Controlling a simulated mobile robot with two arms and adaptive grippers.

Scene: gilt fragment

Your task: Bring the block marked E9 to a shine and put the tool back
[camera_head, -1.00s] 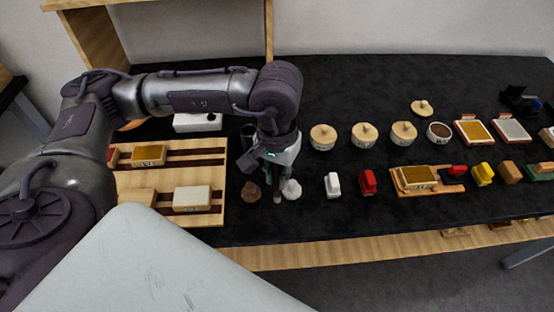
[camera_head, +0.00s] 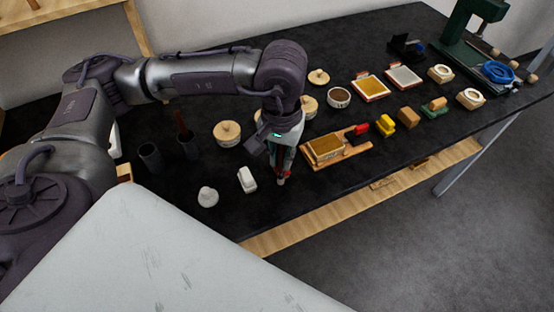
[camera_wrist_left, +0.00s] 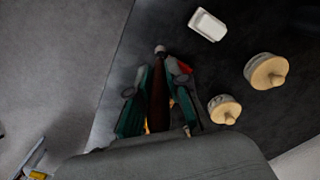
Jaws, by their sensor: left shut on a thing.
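My left gripper (camera_head: 281,165) is shut on a slim tool and points down above the front of the black table. In the left wrist view the tool's dark brown handle (camera_wrist_left: 158,102) lies between the green-and-grey fingers, with a pale rounded tip (camera_wrist_left: 160,48) past them. A gold-topped block (camera_head: 326,147) sits on a wooden holder (camera_head: 350,156) just right of the gripper, apart from it. Block markings are too small to read, so I cannot tell which is E9. A red block (camera_wrist_left: 185,67) is mostly hidden behind the gripper. My right gripper is not in view.
Left of the gripper are a white block (camera_head: 247,179), a white lump (camera_head: 208,196) and dark cups (camera_head: 151,157). Lidded pots (camera_head: 227,132) stand behind. Red and yellow blocks (camera_head: 383,121), trays (camera_head: 370,87) and a green stand (camera_head: 468,45) lie right.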

